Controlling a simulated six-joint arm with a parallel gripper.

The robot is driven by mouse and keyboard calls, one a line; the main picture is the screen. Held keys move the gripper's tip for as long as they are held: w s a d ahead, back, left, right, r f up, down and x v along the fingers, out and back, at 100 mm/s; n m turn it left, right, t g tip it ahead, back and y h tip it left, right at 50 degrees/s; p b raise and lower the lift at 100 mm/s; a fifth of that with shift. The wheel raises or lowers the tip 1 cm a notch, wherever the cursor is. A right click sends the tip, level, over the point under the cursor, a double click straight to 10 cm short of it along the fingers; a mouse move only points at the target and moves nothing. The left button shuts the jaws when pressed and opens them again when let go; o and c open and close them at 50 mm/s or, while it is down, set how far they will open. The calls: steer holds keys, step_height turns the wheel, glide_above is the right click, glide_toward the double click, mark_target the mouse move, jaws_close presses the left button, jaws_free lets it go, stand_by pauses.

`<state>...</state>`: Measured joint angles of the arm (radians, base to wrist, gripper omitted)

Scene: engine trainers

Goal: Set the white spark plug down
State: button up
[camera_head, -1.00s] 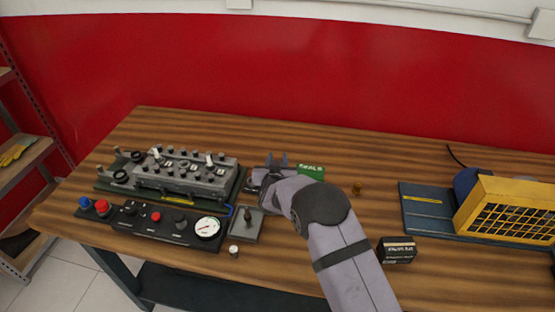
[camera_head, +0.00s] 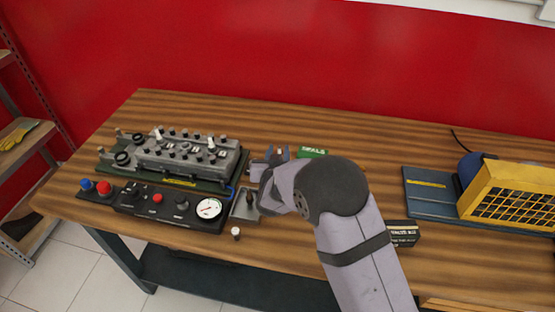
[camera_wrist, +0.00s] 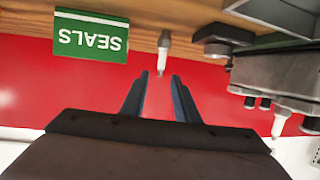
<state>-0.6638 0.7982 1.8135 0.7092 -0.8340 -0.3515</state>
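In the head view my gripper (camera_head: 278,152) is at the right end of the grey engine head (camera_head: 187,158), left of the SEALS box (camera_head: 312,152). The plug is too small there to make out clearly.
Other white-topped plugs sit in the engine head. A control panel with a gauge (camera_head: 208,208) lies in front, beside a grey plate (camera_head: 246,206) and a small white-topped item (camera_head: 236,233).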

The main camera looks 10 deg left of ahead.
steer(key=shift+v, duration=1.95)
